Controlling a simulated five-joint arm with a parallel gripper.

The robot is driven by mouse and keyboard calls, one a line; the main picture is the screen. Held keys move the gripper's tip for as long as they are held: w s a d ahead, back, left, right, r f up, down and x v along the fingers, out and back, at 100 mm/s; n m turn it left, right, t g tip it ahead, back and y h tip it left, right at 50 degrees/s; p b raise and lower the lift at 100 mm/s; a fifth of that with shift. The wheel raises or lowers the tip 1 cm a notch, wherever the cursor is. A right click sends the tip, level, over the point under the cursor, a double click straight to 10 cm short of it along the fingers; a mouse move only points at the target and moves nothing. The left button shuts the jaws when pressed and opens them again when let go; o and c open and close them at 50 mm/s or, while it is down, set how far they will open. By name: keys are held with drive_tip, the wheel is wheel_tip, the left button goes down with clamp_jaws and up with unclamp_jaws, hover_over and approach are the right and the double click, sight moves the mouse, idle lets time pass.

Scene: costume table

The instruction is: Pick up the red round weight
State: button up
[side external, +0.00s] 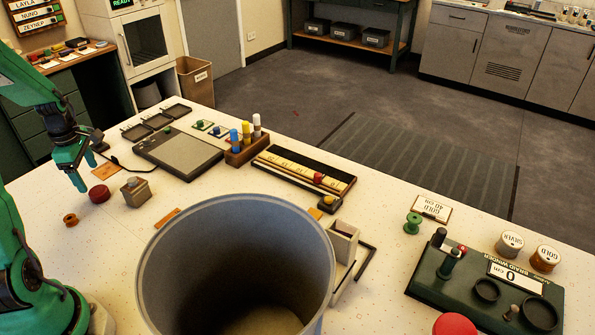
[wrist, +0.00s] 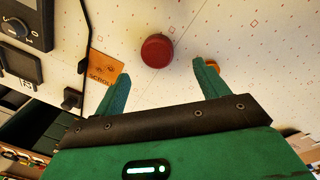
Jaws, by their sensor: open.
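The red round weight (side external: 99,194) lies on the white patterned table at the left in the side external view. In the wrist view the red round weight (wrist: 156,51) sits ahead of the fingertips, roughly in line with the gap between them. My green gripper (side external: 87,172) is above the table, beside and a little higher than the weight in the side view. In the wrist view my gripper (wrist: 162,75) has its two fingers spread apart with nothing between them.
An orange ring-like piece (side external: 70,220) lies near the weight. An orange card (wrist: 108,67) labelled "SCROLL" lies left of the weight in the wrist view. A small box (side external: 136,192) stands to the right. A large grey bin (side external: 235,270) rises in the foreground.

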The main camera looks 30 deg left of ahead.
sight(97, 190)
drive_tip(key=shift+f, duration=0.75)
drive_tip(key=shift+w+a+f, duration=0.15)
drive_tip(key=shift+f, duration=1.15)
drive_tip(key=shift+w+a+f, duration=0.15)
drive_tip(key=shift+f, duration=1.1)
drive_tip(key=c, duration=1.3)
drive_tip(key=shift+r, duration=0.15)
